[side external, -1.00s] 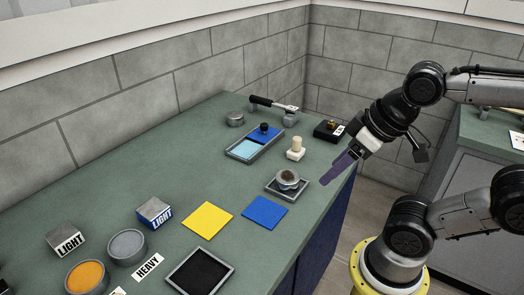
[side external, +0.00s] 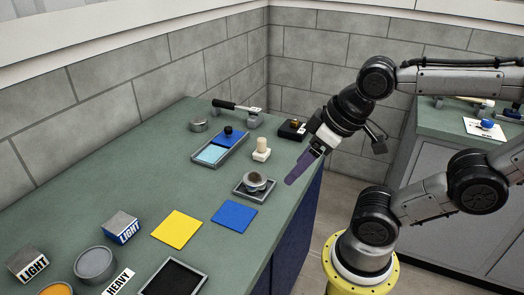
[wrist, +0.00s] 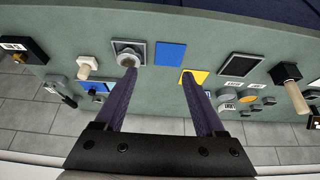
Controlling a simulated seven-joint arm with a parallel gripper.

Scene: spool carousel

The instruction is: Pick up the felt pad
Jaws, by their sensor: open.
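No item is clearly marked as the felt pad. One candidate is the round brown-topped piece (side external: 255,180) in a small square grey tray (side external: 240,194); in the wrist view this piece (wrist: 127,57) is beyond the left fingertip. Another is the flat light-blue pad (side external: 211,153) in a long grey tray. My gripper (side external: 289,183) is open and empty, in the air just right of the small tray and near the bench's right edge. In the wrist view its purple fingers (wrist: 159,74) are wide apart, the right one overlapping the yellow square.
A blue square (side external: 234,216) and a yellow square (side external: 176,229) lie flat on the green bench. A black-filled tray (side external: 172,279) is in front. A white stamp (side external: 261,150), a black block (side external: 292,129) and a roller (side external: 237,106) stand behind.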

